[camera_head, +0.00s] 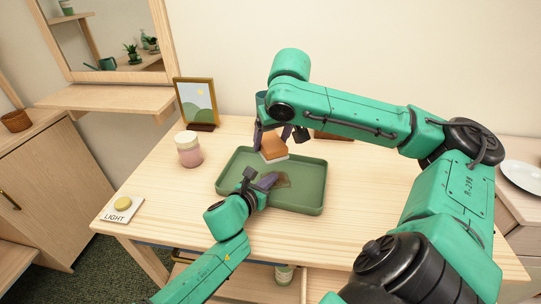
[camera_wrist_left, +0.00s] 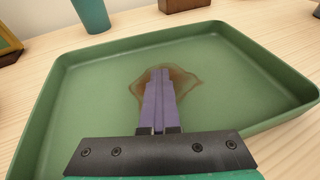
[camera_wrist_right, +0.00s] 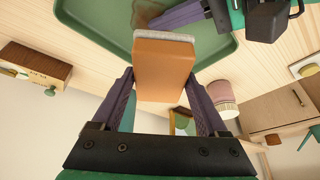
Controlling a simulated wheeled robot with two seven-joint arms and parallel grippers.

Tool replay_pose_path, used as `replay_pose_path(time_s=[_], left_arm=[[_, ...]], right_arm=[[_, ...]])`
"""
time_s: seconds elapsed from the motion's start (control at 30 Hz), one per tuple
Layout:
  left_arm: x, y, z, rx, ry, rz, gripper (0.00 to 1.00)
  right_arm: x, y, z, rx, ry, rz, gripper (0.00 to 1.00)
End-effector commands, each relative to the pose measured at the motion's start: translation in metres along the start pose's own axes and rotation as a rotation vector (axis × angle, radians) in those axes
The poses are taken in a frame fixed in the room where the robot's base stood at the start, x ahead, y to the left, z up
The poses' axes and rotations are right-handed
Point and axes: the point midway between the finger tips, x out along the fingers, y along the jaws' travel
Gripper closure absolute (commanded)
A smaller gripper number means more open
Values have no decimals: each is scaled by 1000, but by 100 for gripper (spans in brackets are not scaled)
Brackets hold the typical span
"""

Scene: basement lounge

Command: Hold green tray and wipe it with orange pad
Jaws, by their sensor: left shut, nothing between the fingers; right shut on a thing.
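The green tray (camera_head: 302,200) lies flat on the wooden table. It carries a brown stain (camera_wrist_left: 188,82) on its floor. My left gripper (camera_head: 270,180) is shut and empty, with its purple fingers over the stain inside the tray; in the left wrist view (camera_wrist_left: 160,75) the fingertips cover part of the stain. I cannot tell whether they touch the tray floor. My right gripper (camera_head: 273,135) is shut on the orange pad (camera_head: 273,148), which has a pale grey underside. The pad is at the tray's far edge, and it also shows in the right wrist view (camera_wrist_right: 163,68).
A pink jar (camera_head: 188,150) and a framed picture (camera_head: 196,103) stand left of the tray. A light switch plate (camera_head: 122,208) is at the table's left corner. A wooden box (camera_wrist_right: 35,62) stands behind the tray. The table's right part is clear.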

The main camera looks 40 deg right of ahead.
Motion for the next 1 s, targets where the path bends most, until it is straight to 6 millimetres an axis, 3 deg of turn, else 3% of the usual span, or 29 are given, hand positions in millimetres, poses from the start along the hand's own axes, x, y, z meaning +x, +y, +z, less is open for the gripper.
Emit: replay_pose_path(time_s=[0.9, 0.93, 1.0], left_arm=[[0, 1, -1, -1, 1, 1, 100], [0, 1, -1, -1, 1, 1, 95], [0, 1, -1, -1, 1, 1, 68]], right_arm=[[0, 0, 0, 0, 0, 0, 68], [0, 0, 0, 0, 0, 0, 68], [0, 0, 0, 0, 0, 0, 68]])
